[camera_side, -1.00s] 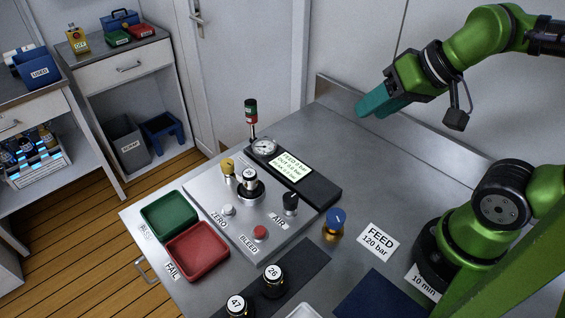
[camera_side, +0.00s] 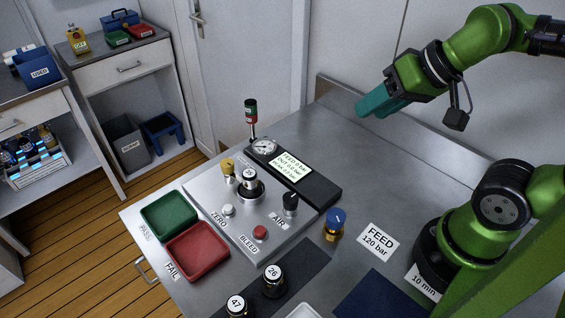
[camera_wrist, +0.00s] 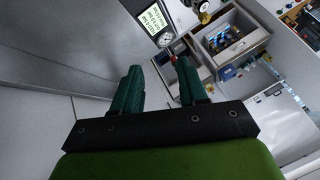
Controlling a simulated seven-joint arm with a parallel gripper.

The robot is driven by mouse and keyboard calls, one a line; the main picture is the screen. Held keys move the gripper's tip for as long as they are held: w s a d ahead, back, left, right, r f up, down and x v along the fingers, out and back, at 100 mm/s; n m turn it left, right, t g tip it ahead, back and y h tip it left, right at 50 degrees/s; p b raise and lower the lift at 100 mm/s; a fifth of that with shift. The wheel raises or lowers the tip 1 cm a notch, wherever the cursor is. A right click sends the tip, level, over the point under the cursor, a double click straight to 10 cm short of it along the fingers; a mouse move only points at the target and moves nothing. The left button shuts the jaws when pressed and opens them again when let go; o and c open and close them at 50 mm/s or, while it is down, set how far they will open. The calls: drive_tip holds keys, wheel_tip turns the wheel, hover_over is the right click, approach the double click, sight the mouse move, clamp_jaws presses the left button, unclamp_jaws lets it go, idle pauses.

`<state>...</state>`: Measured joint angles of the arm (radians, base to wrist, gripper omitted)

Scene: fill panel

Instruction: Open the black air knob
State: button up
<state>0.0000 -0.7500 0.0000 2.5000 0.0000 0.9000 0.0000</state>
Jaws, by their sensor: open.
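The black air knob (camera_side: 291,200) stands on the right part of the grey panel (camera_side: 222,222), above the AIR label (camera_side: 280,222). My gripper (camera_side: 370,107) is in the air at the upper right of the side view, well away from the knob. Its teal fingers are apart and empty in the wrist view (camera_wrist: 158,90). The knob cannot be made out in the wrist view.
The panel also bears a red BLEED button (camera_side: 260,232), a white ZERO button (camera_side: 228,210), a yellow-topped fitting (camera_side: 228,168) and a bottle marked 25 (camera_side: 249,180). A blue-topped valve (camera_side: 335,222) stands close right of the knob. A signal tower (camera_side: 251,115) rises behind.

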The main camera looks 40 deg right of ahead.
sight(291, 197)
drive_tip(key=shift+o, duration=1.3)
drive_tip(key=shift+a, duration=0.1)
drive_tip(key=shift+o, duration=0.3)
drive_tip(key=w+a+f+g, duration=0.3)
drive_tip(key=w+a+g, duration=0.2)
drive_tip(key=a, duration=0.4)
drive_tip(key=shift+w+a, duration=0.25)
drive_tip(key=shift+w, duration=0.05)
drive_tip(key=a+f+m, duration=0.1)
drive_tip(key=f, duration=0.4)
drive_tip(key=w+a+f+m+g+h, duration=0.1)
drive_tip(key=f+m, duration=0.1)
drive_tip(key=f, duration=0.4)
drive_tip(key=w+a+f+m+g+h, duration=0.1)
drive_tip(key=f+m, duration=0.1)
drive_tip(key=f, duration=0.3)
drive_tip(key=shift+w+f, duration=0.15)
drive_tip(key=shift+f, duration=0.15)
drive_tip(key=c, duration=1)
